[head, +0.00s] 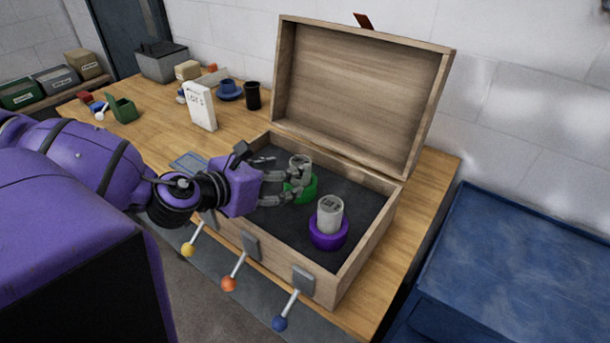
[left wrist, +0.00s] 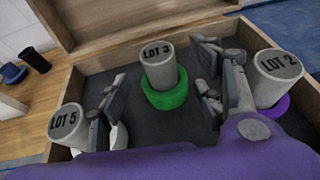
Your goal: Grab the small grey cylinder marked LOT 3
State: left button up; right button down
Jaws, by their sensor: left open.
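The grey cylinder marked LOT 3 (left wrist: 160,68) stands upright in a green ring holder (left wrist: 166,96) inside the wooden box. It also shows in the head view (head: 300,161), partly hidden behind my fingers. My left gripper (head: 291,184) is open and low over the box. In the left wrist view its fingers stand to either side of the LOT 3 cylinder, which lies ahead between them. A LOT 5 cylinder (left wrist: 66,125) is at left in a white holder, and a LOT 2 cylinder (left wrist: 274,78) is at right in a purple holder.
The box's lid (head: 358,95) stands open at the back. Levers with coloured knobs (head: 228,283) stick out in front. A white card (head: 201,108), a black cup (head: 252,96) and a blue cup (head: 229,89) stand on the wooden table. A blue cabinet (head: 520,260) is at right.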

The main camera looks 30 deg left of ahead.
aim_at(295, 165)
pick_arm(q)
jog(key=x, duration=0.1)
jog(key=b+x, duration=0.1)
jog(key=x, duration=0.1)
jog(key=shift+w+f, duration=0.1)
jog(key=shift+f, duration=0.3)
jog(key=shift+b+x, duration=0.45)
jog(key=shift+x, duration=0.3)
jog(key=shift+w+r, duration=0.15)
jog(key=shift+w, duration=0.05)
jog(key=shift+r, duration=0.15)
jog(key=c, duration=0.5)
grip_shut()
pick_arm(e)
jog(key=shift+w+d+f, duration=0.5)
jog(key=shift+w, duration=0.15)
